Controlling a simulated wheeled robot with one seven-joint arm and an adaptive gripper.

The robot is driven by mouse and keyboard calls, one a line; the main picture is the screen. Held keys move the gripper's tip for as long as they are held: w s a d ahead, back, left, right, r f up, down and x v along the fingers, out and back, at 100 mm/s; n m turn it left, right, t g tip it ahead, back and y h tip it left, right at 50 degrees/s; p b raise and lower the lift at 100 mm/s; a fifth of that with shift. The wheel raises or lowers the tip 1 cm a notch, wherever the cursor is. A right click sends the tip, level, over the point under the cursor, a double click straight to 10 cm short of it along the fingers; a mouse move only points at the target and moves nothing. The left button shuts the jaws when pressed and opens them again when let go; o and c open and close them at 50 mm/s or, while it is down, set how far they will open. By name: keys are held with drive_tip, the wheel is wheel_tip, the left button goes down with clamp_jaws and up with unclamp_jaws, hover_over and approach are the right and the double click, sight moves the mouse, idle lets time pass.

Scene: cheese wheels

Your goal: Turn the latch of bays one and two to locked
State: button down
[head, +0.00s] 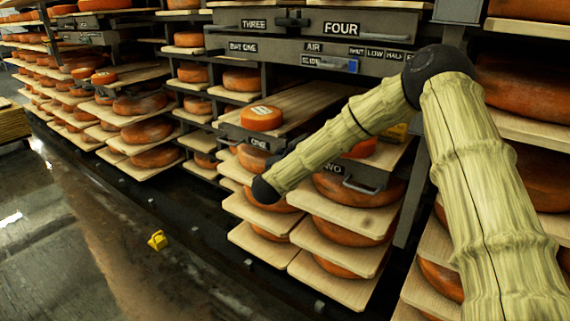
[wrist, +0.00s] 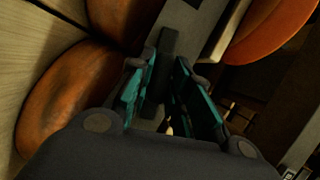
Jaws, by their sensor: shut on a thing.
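In the head view the panel labelled ONE (head: 258,143) and the panel labelled TWO (head: 333,168) sit side by side low in the rack. My arm's end crosses in front of them and hides their latch and my gripper. In the wrist view my gripper (wrist: 168,75) has its teal fingers on both sides of a dark bar (wrist: 168,44), which looks like the latch of bays one and two. The bar stands on a light grey panel (wrist: 205,22). The fingers are shut on it. Whether it reads locked cannot be told.
An upper latch (head: 292,20) sits between THREE and FOUR. A control strip with a blue-ended slider (head: 352,66) runs below it. Orange cheese wheels (head: 261,118) rest on boards around.

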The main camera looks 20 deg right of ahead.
drive_tip(key=shift+f+m+t+b, duration=0.25)
drive_tip(key=shift+m+t+b, duration=0.05)
drive_tip(key=shift+m+b, duration=0.75)
drive_tip(key=shift+h, duration=0.3)
drive_tip(key=shift+s, duration=0.1)
drive_tip(key=c, duration=1.4)
unclamp_jaws()
drive_tip(key=shift+r, duration=0.1)
drive_tip(key=v, duration=1.2)
drive_tip(key=shift+d, duration=0.1)
